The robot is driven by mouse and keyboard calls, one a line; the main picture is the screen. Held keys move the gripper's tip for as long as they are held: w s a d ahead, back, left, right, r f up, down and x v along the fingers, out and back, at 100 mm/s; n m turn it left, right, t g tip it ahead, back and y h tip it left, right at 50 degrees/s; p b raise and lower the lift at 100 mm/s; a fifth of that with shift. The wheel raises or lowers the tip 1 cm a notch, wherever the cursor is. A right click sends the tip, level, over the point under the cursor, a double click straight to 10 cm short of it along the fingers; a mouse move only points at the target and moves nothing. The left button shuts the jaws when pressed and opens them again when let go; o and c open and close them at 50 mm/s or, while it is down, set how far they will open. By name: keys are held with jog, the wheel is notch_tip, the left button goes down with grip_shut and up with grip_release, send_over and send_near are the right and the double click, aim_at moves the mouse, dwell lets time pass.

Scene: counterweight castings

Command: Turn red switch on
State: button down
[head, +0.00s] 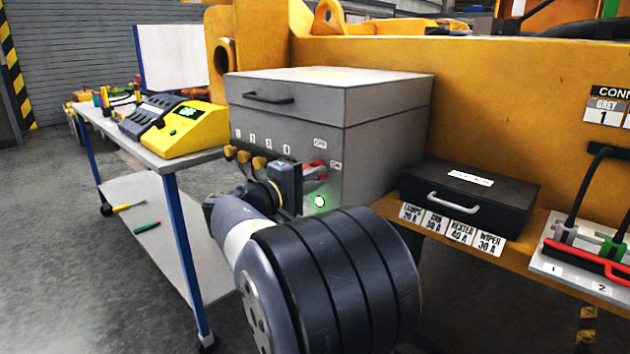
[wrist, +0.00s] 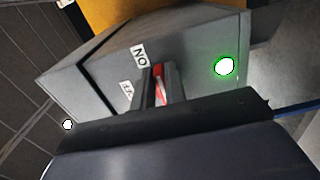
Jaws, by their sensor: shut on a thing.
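The red switch (head: 316,167) is a small red lever on the front face of the grey box (head: 385,130), beside the OFF and ON labels. A round lamp (head: 319,200) below it glows green. My gripper (head: 318,178) is at the box front, its fingers around the red lever. In the wrist view, the red switch (wrist: 159,88) shows between the two fingers of my gripper (wrist: 160,80), close to the ON label (wrist: 140,55). The green-lit lamp (wrist: 224,66) shows at the right there. The fingers partly hide the lever, so its exact angle is hard to tell.
Several brass-coloured knobs (head: 244,156) sit left of the switch on the same face. A black case (head: 470,195) lies on the yellow ledge at right. A trolley (head: 187,160) with a yellow device (head: 190,130) stands at left. Floor between trolley and box is clear.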

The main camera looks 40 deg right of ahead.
jog(key=shift+f, duration=0.1)
jog(key=c, duration=1.4)
grip_release()
jog(key=shift+c, duration=0.2)
jog(key=a+p, duration=0.1)
jog(key=a, duration=1)
jog(key=shift+s, duration=0.4)
jog(key=shift+d, duration=0.15)
jog(key=d, duration=1)
jog(key=shift+w+d+b, duration=0.35)
jog(key=shift+w, duration=0.1)
jog(key=shift+a, duration=0.1)
